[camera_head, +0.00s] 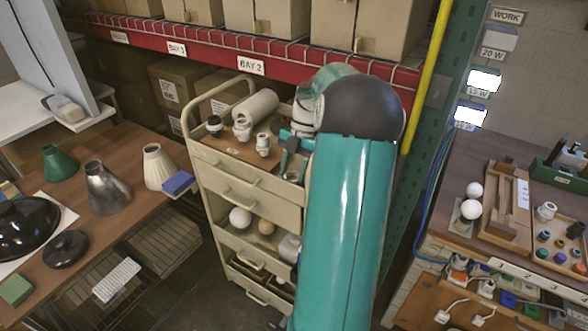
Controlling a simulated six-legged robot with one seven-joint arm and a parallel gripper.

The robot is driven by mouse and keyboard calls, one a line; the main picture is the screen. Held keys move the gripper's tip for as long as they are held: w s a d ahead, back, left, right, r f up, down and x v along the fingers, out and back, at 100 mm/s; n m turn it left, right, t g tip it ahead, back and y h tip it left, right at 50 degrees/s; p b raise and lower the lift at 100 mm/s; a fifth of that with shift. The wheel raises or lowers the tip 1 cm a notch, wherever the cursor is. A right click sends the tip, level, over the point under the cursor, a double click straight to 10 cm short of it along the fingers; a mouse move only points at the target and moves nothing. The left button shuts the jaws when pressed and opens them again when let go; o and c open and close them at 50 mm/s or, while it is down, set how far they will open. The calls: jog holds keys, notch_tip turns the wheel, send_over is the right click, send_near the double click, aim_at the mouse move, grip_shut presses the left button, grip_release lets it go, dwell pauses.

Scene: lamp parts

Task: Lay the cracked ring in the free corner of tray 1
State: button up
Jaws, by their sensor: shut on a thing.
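My gripper (288,160) is over the right end of the cart's brown top, partly hidden by my teal arm. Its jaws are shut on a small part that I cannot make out. I cannot identify the cracked ring in this view. A wooden tray (491,226) lies on the right bench, above a front-edge label that seems to read 1. Beside it, toward the right edge, is a tray area with several coloured small parts and a white fitting (545,212). I cannot tell which corner of the tray is free. My gripper is well left of these trays.
White lamp fittings (242,129) and a white roll (256,106) stand on the cart (221,171). The left table (120,215) holds lampshades. A yellow pole (427,75) and green rack post stand between cart and right bench. Two white bulbs (471,209) sit left of the tray.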

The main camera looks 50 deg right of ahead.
jog(key=o, duration=1.1)
jog(key=shift+f, duration=0.1)
jog(key=v, duration=0.8)
jog(key=w+a+r+m+h, duration=0.1)
jog(key=w+a+r+m, duration=0.1)
jog(key=a, duration=0.5)
jog(key=w+a+r+m+h, duration=0.2)
jog(key=a+r, duration=0.1)
jog(key=a, duration=0.4)
jog(key=a+r+m+t+h, duration=0.15)
jog(key=a+m, duration=0.35)
jog(key=a, duration=0.7)
jog(key=s+a+m+t, duration=0.1)
jog(key=s+a+m, duration=0.2)
jog(key=a, duration=0.2)
jog(key=s+a+f+m+t, duration=0.1)
jog(key=s+a+m+t, duration=0.1)
jog(key=a, duration=0.4)
jog(key=s+a+m+t, duration=0.1)
jog(key=s+a+m, duration=0.3)
jog(key=s+a, duration=0.1)
jog(key=shift+s+a+f+m+t, duration=0.25)
jog(key=shift+s+m, duration=0.15)
jog(key=shift+s, duration=0.2)
